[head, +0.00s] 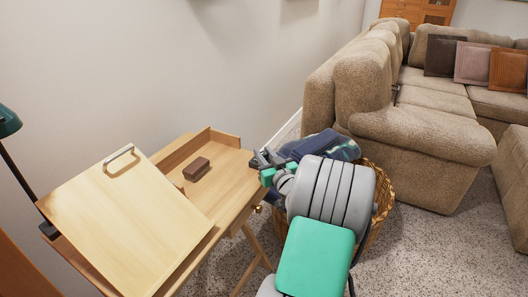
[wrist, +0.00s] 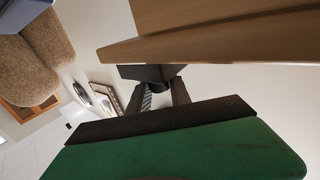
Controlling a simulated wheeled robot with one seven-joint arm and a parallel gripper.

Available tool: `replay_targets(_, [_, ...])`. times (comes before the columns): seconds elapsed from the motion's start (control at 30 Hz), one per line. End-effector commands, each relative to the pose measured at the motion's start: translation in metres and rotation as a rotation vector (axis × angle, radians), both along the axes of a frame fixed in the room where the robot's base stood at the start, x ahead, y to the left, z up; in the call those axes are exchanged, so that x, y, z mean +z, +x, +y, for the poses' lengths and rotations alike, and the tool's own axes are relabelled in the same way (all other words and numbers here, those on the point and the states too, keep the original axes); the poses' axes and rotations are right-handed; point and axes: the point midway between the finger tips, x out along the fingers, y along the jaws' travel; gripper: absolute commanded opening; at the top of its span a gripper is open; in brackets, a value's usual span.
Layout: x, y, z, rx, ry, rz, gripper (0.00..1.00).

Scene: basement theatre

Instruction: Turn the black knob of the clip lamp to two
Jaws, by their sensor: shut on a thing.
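The clip lamp shows in the head view as a teal shade (head: 8,122) on a thin dark arm at the left edge, with a black clamp (head: 49,230) on the desk's left side. In the wrist view a black box (wrist: 146,73) sits under a wooden edge (wrist: 220,48), with a short round black knob (wrist: 164,84) on it. My gripper's dark fingers reach to both sides of this knob and are shut on it. In the head view my gripper (head: 264,158) is at the desk's right end. The knob is hidden there, and its setting cannot be read.
The wooden desk (head: 225,182) has a tilted board (head: 125,225) with a metal handle. A small brown block (head: 196,168) lies beside the board. A wicker basket (head: 383,200) with dark cloth (head: 335,144) stands behind my arm. A beige sofa (head: 420,135) stands to the right.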

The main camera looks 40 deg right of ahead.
Motion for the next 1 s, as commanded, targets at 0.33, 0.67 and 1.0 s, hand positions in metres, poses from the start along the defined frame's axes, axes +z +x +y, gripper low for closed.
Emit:
replay_targets(0.33, [0.0037, 0.0012, 0.0014, -0.149, -0.001, -0.002, 0.00])
replay_targets(0.67, [0.0014, 0.0007, 0.0002, -0.176, -0.001, -0.003, 0.00])
replay_targets(1.0, [0.0011, 0.0007, 0.0001, -0.175, 0.000, -0.002, 0.37])
